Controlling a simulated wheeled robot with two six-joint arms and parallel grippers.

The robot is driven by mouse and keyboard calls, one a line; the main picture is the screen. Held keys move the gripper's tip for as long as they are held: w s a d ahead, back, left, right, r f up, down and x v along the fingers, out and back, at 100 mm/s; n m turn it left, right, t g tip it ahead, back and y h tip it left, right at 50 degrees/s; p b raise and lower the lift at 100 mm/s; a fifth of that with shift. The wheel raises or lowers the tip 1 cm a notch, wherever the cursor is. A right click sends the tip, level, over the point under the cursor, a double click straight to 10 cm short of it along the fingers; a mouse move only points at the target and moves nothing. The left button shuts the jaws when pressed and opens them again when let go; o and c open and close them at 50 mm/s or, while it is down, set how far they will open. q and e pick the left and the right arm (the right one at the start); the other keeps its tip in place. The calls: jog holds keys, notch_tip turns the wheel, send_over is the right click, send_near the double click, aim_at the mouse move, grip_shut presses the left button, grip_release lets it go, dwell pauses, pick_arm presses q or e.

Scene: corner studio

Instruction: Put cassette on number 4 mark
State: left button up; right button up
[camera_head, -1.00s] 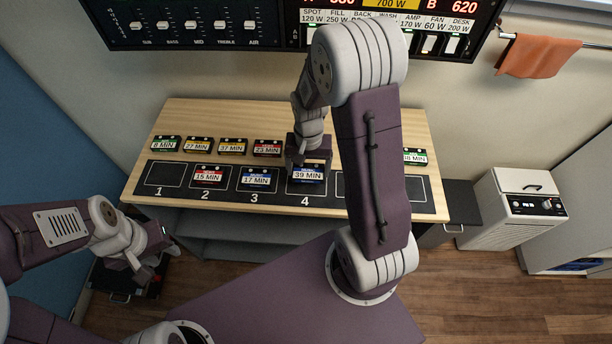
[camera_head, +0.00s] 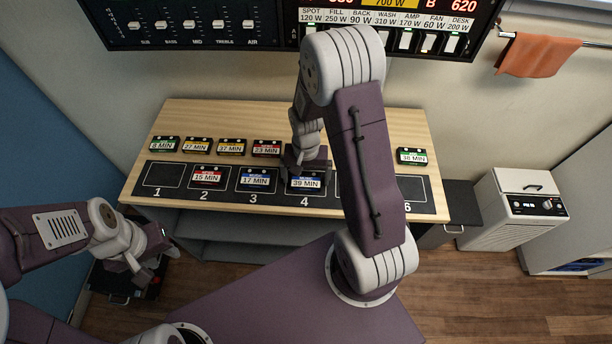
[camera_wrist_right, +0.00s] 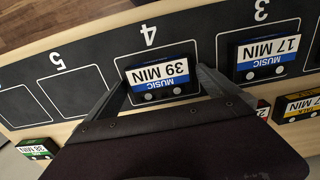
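The blue-labelled 39 MIN cassette (camera_head: 305,182) is at the number 4 mark (camera_head: 304,200) on the black strip. In the right wrist view the cassette (camera_wrist_right: 161,75) lies over that mark's white outline, roughly square to it. My right gripper (camera_head: 305,170) is above the cassette in the head view. In the wrist view its fingers (camera_wrist_right: 161,78) flank the cassette's two short sides, apparently touching. The cassette looks down on or very close to the strip. My left gripper (camera_head: 155,262) is empty, fingers apart, in front of the table's left end.
The 15 MIN cassette (camera_head: 208,177) is on mark 2 and the 17 MIN cassette (camera_head: 257,180) on mark 3. Several cassettes stand in a row behind, including 23 MIN (camera_head: 266,149). A green-labelled cassette (camera_head: 412,156) is at the right. Marks 1 and 5 look bare.

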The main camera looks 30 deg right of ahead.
aim_at(306, 179)
jog(key=shift+r, duration=0.35)
notch_tip(306, 179, up, 12)
jog(key=p, duration=0.2)
jog(key=s+a+f+n+t, duration=0.1)
jog(key=s+a+n, duration=0.3)
jog(key=s+n, duration=0.2)
jog(key=shift+s+a+f, duration=0.25)
jog(key=shift+s+a, duration=0.15)
jog(key=shift+s, duration=0.85)
